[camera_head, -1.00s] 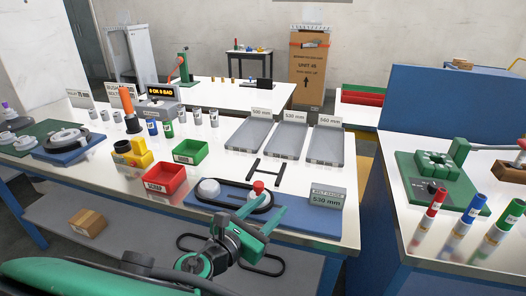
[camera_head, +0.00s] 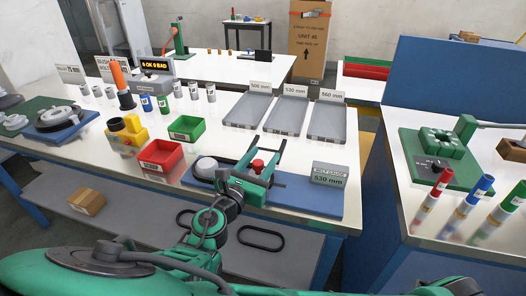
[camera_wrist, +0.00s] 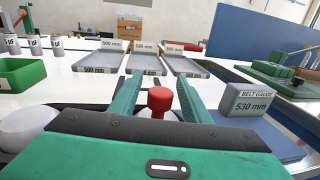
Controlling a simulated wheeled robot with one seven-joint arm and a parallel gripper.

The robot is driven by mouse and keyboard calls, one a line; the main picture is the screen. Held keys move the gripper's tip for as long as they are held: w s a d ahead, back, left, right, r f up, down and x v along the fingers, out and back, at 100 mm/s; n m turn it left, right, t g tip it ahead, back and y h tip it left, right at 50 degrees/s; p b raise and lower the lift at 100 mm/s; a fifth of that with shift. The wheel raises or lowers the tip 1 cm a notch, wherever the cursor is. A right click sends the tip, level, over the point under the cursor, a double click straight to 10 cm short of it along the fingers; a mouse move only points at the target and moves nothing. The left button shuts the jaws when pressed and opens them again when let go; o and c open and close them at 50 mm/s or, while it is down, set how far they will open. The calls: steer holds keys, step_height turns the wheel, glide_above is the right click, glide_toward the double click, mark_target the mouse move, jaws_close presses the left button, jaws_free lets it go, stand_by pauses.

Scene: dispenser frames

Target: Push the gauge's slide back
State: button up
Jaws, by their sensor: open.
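The belt gauge has a blue base (camera_head: 312,204), a pale round pulley (camera_head: 206,166) at its left, and a slide with a red knob (camera_head: 257,166). A grey sign (camera_head: 330,175) on the base reads BELT GAUGE 530 mm. My gripper (camera_head: 268,143) is open over the gauge, its green fingers on either side of the knob. In the wrist view, the knob (camera_wrist: 160,101) stands between the fingers (camera_wrist: 158,82), with visible gaps. A dark belt edge shows beside the pulley (camera_wrist: 28,125). My gripper body hides most of the slide and belt.
A red scrap bin (camera_head: 160,158) and a green bin (camera_head: 187,128) stand left of the gauge. Three grey trays (camera_head: 286,115) marked 500, 530 and 560 mm lie behind it. White table top (camera_head: 330,150) is clear between the trays and gauge.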

steer(key=shift+w+d, duration=0.3)
steer(key=shift+w, duration=0.25)
jaws_close()
steer(key=shift+w+a, duration=0.3)
steer(key=shift+a, duration=0.65)
steer(key=shift+w+a, duration=0.35)
steer(key=shift+a, duration=0.6)
steer(key=shift+w+a, duration=0.3)
steer(key=shift+a, duration=0.65)
jaws_free()
steer(key=v, duration=1)
steer(key=shift+s+a, duration=0.15)
steer(key=shift+s, duration=0.1)
